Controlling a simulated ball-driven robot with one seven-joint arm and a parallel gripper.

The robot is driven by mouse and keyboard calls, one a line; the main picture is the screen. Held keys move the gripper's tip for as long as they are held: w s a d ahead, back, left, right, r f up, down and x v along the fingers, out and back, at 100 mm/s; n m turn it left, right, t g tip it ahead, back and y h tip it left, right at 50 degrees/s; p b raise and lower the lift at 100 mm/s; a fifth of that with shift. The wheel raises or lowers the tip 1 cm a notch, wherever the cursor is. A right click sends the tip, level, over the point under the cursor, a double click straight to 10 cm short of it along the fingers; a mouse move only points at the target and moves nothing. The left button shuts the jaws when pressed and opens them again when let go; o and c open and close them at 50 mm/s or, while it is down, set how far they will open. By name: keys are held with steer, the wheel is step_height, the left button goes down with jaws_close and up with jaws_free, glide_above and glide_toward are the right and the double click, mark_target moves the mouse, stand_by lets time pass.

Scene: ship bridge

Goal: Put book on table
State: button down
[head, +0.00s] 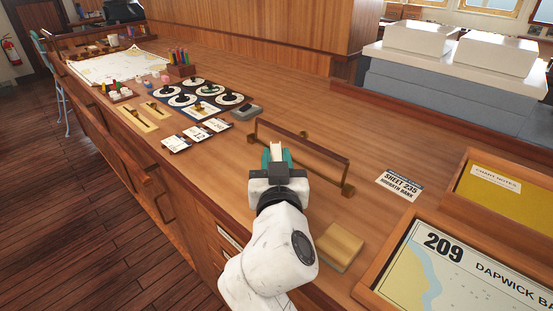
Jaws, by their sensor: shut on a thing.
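My gripper (276,158) is in the middle of the head view, over the long wooden table (225,150). Its teal fingers are shut on a narrow, pale cream thing with a brownish edge, which looks like the book (276,151) seen end-on. Most of it is hidden by the fingers and my wrist. I cannot tell whether its lower edge touches the table top.
A low wooden rail (305,148) stands just beyond my gripper. A tan block (340,243) lies to the right of my arm. A label card (399,185) and a framed chart (470,265) are farther right. Dials (195,97) and cards (197,134) lie to the left.

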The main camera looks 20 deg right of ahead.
steer(key=shift+f, duration=0.2)
steer(key=c, duration=0.9)
jaws_free()
steer(key=shift+r, duration=0.1)
steer(key=shift+r, duration=0.1)
steer(key=b+v, duration=0.2)
steer(key=v, duration=1)
